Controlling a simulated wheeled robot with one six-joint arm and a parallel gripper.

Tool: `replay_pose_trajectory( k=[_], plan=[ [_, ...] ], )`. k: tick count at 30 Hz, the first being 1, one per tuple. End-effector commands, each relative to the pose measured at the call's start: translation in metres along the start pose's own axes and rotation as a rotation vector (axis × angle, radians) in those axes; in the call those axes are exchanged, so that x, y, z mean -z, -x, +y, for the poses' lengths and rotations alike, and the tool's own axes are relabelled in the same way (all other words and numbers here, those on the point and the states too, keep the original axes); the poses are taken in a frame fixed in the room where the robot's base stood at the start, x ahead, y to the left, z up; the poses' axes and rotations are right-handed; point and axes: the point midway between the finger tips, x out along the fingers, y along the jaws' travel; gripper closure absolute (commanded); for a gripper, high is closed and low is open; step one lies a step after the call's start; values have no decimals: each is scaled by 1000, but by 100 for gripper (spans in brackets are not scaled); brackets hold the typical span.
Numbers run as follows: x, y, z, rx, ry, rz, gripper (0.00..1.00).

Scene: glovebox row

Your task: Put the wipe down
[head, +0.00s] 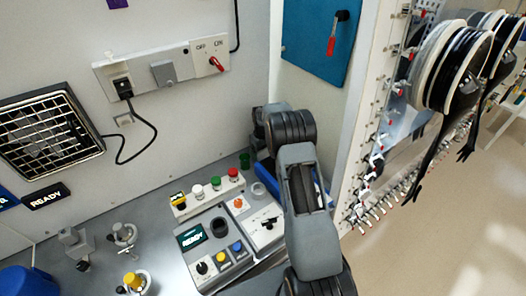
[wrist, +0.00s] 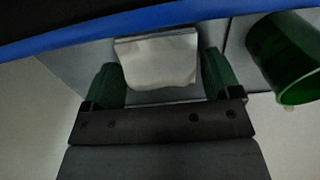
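In the wrist view the wipe (wrist: 157,62) is a pale, whitish, folded-looking piece between the two green fingers of my gripper (wrist: 160,82). The fingers sit close against its left and right sides, and it looks held. A grey surface shows behind it. I cannot tell whether the wipe touches that surface. In the head view my arm hides the gripper's fingertips and the wipe.
A blue edge (wrist: 180,14) crosses the top of the wrist view. A green cylinder (wrist: 285,60) stands close to the right finger. In the head view a button panel (head: 213,242) is left of my arm, and black gloves (head: 430,150) hang at the right.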

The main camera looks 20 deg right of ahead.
Motion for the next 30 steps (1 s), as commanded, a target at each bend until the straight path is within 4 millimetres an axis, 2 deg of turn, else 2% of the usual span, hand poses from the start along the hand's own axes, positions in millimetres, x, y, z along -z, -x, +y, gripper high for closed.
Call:
replay_pose_trajectory(
  k=[1, 4, 11, 15, 17, 30],
  plan=[
    [0, 0, 0, 0, 0, 0, 12],
    [0, 0, 0, 0, 0, 0, 2],
    [0, 1, 0, 0, 0, 0, 2],
    [0, 9, 0, -1, 0, 2, 2],
    [1, 16, 0, -1, 0, 3, 2],
    [0, 96, 0, -1, 0, 3, 2]
  ],
)
